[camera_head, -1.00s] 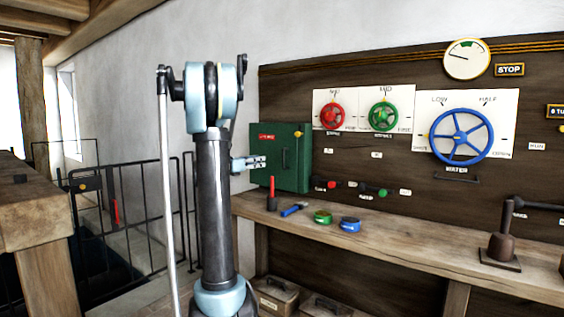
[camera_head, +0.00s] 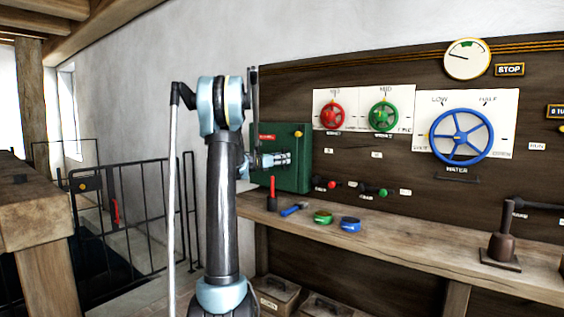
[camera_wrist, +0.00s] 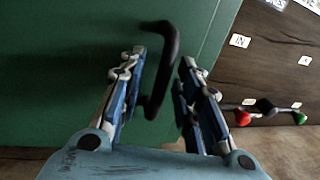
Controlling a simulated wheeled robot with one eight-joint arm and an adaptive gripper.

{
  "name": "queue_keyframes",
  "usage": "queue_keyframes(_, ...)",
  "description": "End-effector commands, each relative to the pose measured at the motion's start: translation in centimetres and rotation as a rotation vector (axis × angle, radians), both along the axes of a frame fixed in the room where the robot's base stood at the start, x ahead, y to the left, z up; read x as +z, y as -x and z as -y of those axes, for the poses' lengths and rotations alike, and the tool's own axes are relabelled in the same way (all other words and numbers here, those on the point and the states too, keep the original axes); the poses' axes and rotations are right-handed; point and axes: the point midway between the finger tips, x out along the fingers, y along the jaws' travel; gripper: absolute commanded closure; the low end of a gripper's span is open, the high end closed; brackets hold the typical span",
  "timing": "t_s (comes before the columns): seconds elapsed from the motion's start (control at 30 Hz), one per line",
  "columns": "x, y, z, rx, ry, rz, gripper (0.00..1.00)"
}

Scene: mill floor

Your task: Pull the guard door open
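A green cabinet (camera_head: 298,180) with a small red label sits on the bench against the dark panel; its front door (camera_wrist: 60,60) looks closed. I take this as the guard door; the label is too small to read. A dark bar handle (camera_wrist: 171,78) stands out from the door. My gripper (camera_wrist: 162,57) is in front of the door with its fingers apart on either side of the handle. No clear grip on it shows. In the head view my gripper (camera_head: 284,159) covers the handle.
The bench (camera_head: 420,245) carries a red-handled tool (camera_head: 272,190), a green ring (camera_head: 323,217) and a blue ring (camera_head: 350,224). A red and a green knob (camera_wrist: 300,118) stick out right of the cabinet. A black railing (camera_head: 145,215) is at left.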

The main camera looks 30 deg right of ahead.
Motion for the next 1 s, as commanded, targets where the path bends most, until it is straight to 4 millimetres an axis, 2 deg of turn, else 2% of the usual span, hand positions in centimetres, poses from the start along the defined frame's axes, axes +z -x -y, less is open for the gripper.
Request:
queue_keyframes(0.13, -0.01, -0.08, 0.71, -0.001, 0.000, 0.000, 0.69)
queue_keyframes(0.4, -0.01, -0.11, 0.78, -0.001, 0.000, 0.000, 0.69)
queue_keyframes(0.43, -0.01, -0.12, 0.78, -0.001, 0.000, 0.000, 0.73)
queue_keyframes(0.53, -0.01, -0.12, 0.77, -0.001, 0.000, 0.000, 0.96)
queue_keyframes(0.57, 0.00, -0.12, 0.77, 0.000, 0.000, 0.000, 1.00)
queue_keyframes(0.87, 0.01, -0.07, 0.81, -0.006, 0.000, 0.000, 1.00)
queue_keyframes(1.0, 0.00, 0.63, 1.15, -0.041, 0.000, 0.000, 1.00)
